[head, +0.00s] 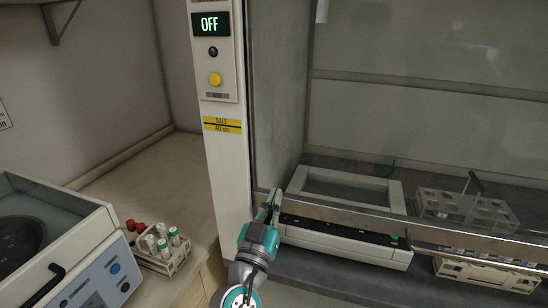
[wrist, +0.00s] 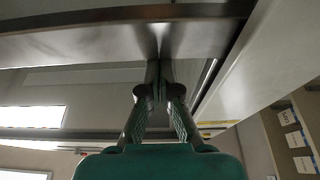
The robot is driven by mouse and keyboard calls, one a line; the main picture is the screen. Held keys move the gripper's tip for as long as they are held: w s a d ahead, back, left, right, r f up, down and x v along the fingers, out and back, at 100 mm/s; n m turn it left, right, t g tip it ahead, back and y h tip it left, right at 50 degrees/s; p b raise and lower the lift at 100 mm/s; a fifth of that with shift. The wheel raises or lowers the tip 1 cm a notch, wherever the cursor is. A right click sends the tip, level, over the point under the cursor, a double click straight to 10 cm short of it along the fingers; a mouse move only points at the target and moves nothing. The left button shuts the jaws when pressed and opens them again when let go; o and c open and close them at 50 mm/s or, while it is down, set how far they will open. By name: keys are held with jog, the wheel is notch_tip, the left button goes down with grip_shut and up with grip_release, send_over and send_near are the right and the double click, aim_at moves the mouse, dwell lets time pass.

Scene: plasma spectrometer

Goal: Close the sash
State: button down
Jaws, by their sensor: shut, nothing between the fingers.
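The sash is a glass pane with a metal bottom rail (head: 350,216) across the front of the fume hood in the head view. It stands low, with a gap under the rail above the hood's work surface. My gripper (head: 272,200) is at the left end of the rail, beside the white post. In the wrist view my gripper (wrist: 160,80) is shut and empty, with its fingertips close to the underside of the metal rail (wrist: 110,42). I cannot tell whether they touch it.
The white post (head: 222,160) carries an OFF display (head: 211,24) and a yellow button (head: 215,79). A white bar-shaped device (head: 345,240) and a wooden rack (head: 485,275) stand under the rail. A tube rack (head: 165,250) and a centrifuge (head: 60,245) are on the left bench.

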notch_tip(320, 180, down, 20)
jog(key=shift+r, duration=0.2)
